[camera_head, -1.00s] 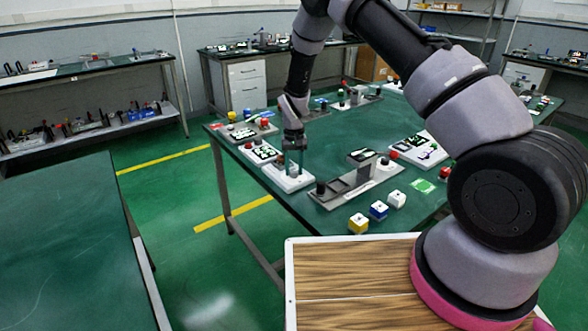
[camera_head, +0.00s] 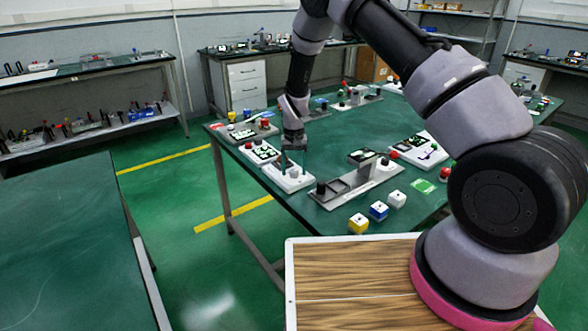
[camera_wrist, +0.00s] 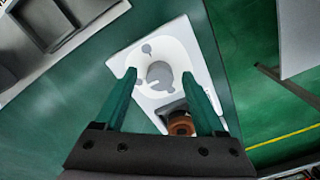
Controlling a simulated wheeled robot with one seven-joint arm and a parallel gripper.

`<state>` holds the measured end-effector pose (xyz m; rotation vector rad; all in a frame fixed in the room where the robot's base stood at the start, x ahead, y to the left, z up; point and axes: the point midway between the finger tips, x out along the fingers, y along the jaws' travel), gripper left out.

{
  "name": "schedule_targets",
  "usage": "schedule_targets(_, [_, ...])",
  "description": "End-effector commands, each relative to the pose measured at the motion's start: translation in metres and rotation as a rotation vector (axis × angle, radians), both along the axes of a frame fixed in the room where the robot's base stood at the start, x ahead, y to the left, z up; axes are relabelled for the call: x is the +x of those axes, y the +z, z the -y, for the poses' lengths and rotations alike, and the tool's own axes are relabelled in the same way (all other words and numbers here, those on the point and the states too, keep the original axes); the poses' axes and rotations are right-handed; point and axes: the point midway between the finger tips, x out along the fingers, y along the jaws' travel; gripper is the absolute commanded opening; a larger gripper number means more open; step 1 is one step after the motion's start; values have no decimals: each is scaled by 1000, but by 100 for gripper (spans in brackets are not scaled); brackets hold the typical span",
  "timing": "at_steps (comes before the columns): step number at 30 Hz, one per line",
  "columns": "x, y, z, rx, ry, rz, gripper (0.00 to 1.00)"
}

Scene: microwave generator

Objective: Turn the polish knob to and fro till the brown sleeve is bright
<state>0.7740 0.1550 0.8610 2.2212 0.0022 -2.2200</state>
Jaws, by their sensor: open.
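A white panel (camera_wrist: 186,62) lies on the green table and carries a round grey knob (camera_wrist: 160,74) with a pointer mark. Smaller grey marks sit beside the knob. The brown sleeve (camera_wrist: 180,123) is on the same panel, nearer the palm, in a dark recess, and looks dull brown. In the head view the panel (camera_head: 288,182) is at the table's left front edge. My gripper (camera_wrist: 160,76) is open and points down over the panel, its green fingers apart on either side of the knob in the wrist view. Contact with the knob cannot be told.
A grey tray-like fixture (camera_head: 340,192) stands right of the panel, and another white panel (camera_head: 259,153) lies behind it. Yellow (camera_head: 358,223), blue (camera_head: 379,210) and white (camera_head: 397,199) blocks sit near the front edge. The table edge is close to the panel.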

Motion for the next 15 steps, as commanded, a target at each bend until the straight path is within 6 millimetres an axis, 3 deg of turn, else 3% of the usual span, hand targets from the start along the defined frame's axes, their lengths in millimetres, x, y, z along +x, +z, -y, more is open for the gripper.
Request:
schedule_targets(5, [1,13,0,1,1,3,72])
schedule_targets(15, [0,79,0,1,0,2,72])
